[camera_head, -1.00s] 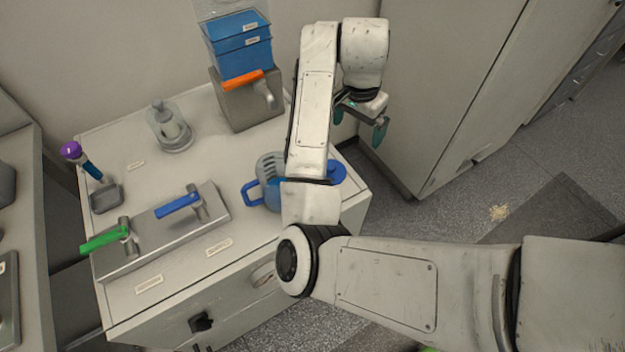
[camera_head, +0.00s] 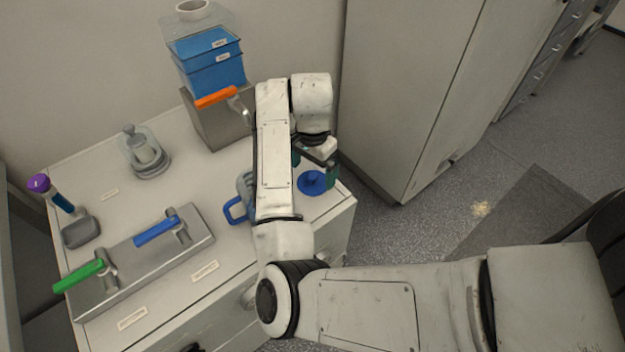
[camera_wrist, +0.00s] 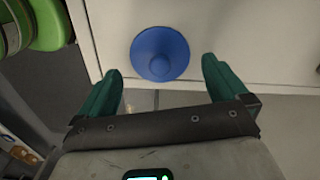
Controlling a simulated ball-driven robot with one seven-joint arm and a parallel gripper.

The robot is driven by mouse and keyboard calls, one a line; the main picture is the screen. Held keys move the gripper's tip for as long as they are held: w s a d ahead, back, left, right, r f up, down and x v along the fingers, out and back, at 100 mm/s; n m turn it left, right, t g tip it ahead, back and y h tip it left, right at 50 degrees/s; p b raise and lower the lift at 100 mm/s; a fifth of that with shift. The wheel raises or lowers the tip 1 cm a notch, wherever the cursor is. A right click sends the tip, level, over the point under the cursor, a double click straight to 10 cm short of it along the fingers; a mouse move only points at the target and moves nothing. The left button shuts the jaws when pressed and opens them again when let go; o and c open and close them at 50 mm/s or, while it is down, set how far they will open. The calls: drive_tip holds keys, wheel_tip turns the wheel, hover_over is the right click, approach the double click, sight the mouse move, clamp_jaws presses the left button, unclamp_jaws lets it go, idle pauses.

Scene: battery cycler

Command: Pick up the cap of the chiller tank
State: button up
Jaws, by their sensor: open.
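A round blue piece with a raised middle, which looks like the cap, lies on the cabinet top near its right front edge in the head view (camera_head: 313,182). It also shows at the top middle of the wrist view (camera_wrist: 160,53). My gripper (camera_head: 315,166) is open and empty, with teal fingers on either side of the view of the cap; contact is not visible. In the wrist view my gripper (camera_wrist: 162,70) points toward it. The blue tank (camera_head: 213,68) stands at the back, with a clear upper part and a pale ring opening (camera_head: 192,8) on top.
An orange-handled valve (camera_head: 216,98) is below the tank. Blue (camera_head: 156,230) and green (camera_head: 79,276) valve handles are at left. A tall cabinet (camera_head: 405,90) stands close on the right.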

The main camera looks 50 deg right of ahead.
drive_tip(key=shift+f, duration=1.25)
drive_tip(key=shift+c, duration=0.5)
drive_tip(key=c, duration=0.8)
